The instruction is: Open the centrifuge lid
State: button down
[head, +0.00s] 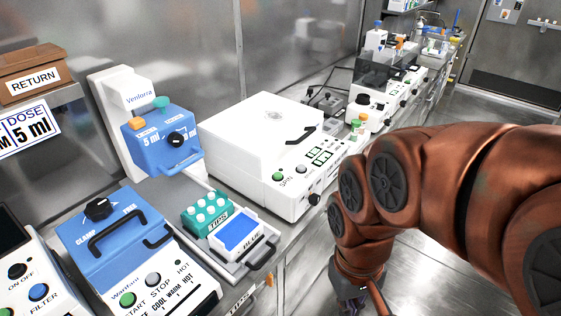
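The centrifuge (258,190) is a white box on the bench in the middle of the head view, with a SPIN label, a green button and small green displays on its front. Its lid (262,125) is down, and a black handle (301,135) sits at the lid's right side. My copper-coloured arm reaches down at the right. My gripper (350,295) is at the bottom edge, below and to the right of the centrifuge and apart from it. Its fingers are mostly cut off, so I cannot see whether it is open or holds anything.
A blue-fronted Ventorra dispenser (165,143) stands left of the centrifuge. A blue-lidded Wantung machine (110,245) and a tray with a teal tip rack (208,212) are nearer. Small capped bottles (358,130) stand to its right. Floor at right is clear.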

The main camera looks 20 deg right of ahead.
aim_at(257, 134)
jog(key=u, duration=2)
jog(key=k, duration=0.85)
jog(key=z, duration=1.2)
jog(key=i, duration=1)
